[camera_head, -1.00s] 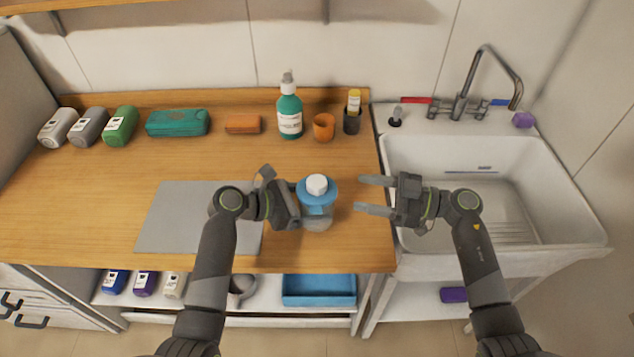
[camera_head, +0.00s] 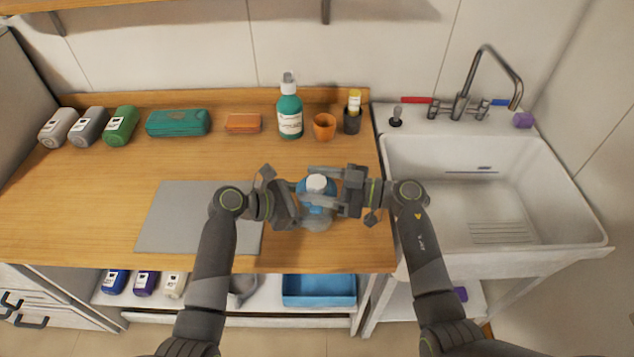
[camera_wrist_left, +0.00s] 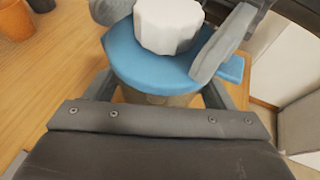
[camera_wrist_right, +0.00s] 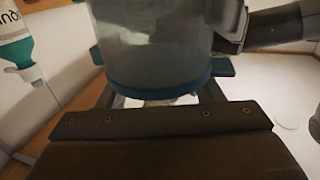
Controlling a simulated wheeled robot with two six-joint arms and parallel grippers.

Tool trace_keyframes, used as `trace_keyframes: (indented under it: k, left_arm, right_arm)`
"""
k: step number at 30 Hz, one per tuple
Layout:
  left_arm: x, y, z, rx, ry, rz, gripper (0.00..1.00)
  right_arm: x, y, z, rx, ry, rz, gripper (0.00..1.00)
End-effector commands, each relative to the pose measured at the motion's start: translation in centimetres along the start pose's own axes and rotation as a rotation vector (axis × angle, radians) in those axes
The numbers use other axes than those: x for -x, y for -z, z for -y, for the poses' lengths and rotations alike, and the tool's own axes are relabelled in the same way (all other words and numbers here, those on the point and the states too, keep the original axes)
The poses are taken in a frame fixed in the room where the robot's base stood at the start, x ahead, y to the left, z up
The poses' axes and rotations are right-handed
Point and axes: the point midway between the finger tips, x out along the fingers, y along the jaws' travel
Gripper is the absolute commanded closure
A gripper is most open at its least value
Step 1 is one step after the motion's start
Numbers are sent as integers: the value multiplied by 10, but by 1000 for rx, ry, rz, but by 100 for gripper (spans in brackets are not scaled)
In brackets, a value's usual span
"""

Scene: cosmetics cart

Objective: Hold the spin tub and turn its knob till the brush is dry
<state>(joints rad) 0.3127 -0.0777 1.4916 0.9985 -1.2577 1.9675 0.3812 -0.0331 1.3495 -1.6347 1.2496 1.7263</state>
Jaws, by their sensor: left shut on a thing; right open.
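The spin tub (camera_head: 317,223) stands on the wooden counter near its front right. It has a clear body, a blue lid (camera_wrist_left: 150,68) and a white knob (camera_head: 317,183) on top. My left gripper (camera_head: 298,207) is shut on the tub's body from the left. My right gripper (camera_head: 325,188) has come in from the right, its open fingers on either side of the knob at lid height; I cannot tell whether they touch it. The clear body and blue lid also fill the right wrist view (camera_wrist_right: 155,80). I cannot make out the brush inside the tub.
A grey mat (camera_head: 175,215) lies to the left. A teal pump bottle (camera_head: 290,115), an orange cup (camera_head: 324,127) and a dark holder (camera_head: 352,121) stand behind the tub. The white sink (camera_head: 590,225) is to the right. Counter between tub and bottles is clear.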

Motion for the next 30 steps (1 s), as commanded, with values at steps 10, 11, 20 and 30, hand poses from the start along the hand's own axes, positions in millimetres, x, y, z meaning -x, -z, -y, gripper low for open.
trace_keyframes:
  k: [10, 11, 20, 30]
  left_arm:
    - [0, -1, 0, -1, 0, 2, 55]
    - [0, -1, 0, -1, 0, 2, 55]
    - [0, -1, 0, -1, 0, 2, 55]
    - [0, -1, 0, -2, 1, 3, 55]
  right_arm:
    - [0, 0, 0, 0, 0, 0, 81]
    - [0, 0, 0, 0, 0, 0, 84]
    - [0, -1, 0, -1, 40, 1, 84]
    - [0, -1, -2, -3, 255, 4, 84]
